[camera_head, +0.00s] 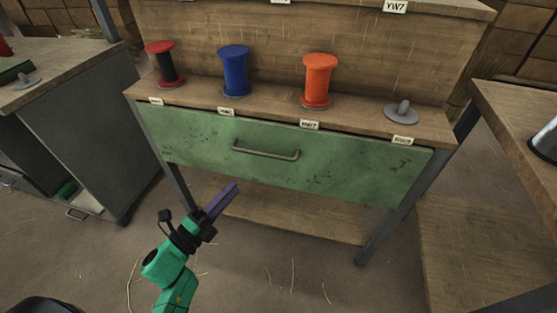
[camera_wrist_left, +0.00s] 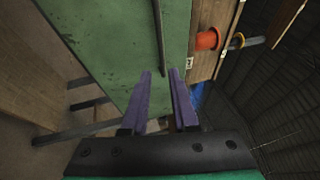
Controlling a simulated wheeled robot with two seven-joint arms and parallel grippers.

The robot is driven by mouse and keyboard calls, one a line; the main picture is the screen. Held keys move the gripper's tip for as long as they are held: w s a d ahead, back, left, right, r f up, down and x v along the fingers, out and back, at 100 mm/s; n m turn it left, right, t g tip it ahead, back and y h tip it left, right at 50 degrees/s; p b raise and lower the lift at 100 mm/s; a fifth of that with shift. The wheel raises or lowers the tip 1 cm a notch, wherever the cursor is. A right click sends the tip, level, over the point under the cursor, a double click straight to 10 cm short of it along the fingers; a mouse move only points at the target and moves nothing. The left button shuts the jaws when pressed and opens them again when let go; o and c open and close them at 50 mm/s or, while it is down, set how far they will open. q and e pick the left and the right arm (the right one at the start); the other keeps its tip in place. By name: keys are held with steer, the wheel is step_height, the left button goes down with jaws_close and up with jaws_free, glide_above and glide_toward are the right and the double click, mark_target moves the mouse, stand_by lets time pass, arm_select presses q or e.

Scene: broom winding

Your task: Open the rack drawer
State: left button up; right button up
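The rack drawer (camera_head: 338,169) has a worn green front and sits shut under the rack's wooden shelf in the head view. Its dark bar handle (camera_head: 265,150) runs across the upper middle of the front. My left gripper (camera_head: 222,199) is in front of the drawer, below and left of the handle, apart from it. In the left wrist view its two purple fingers (camera_wrist_left: 161,98) are spread with nothing between them. There the green drawer front (camera_wrist_left: 115,35) and the handle (camera_wrist_left: 159,40) lie ahead of the fingertips. My right gripper is not in view.
Red-black (camera_head: 165,64), blue (camera_head: 235,70) and orange (camera_head: 318,80) spools stand on the rack shelf, with an empty grey holder (camera_head: 403,111) at right. A grey cabinet (camera_head: 80,130) stands left and a wooden table (camera_head: 520,125) right. Floor before the drawer is clear.

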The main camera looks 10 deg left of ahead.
mark_target(263, 155)
arm_select(q)
steer(key=x, duration=1.3)
steer(key=shift+w+r, duration=0.2)
steer(key=shift+w, duration=0.1)
jaws_close()
stand_by(0.5)
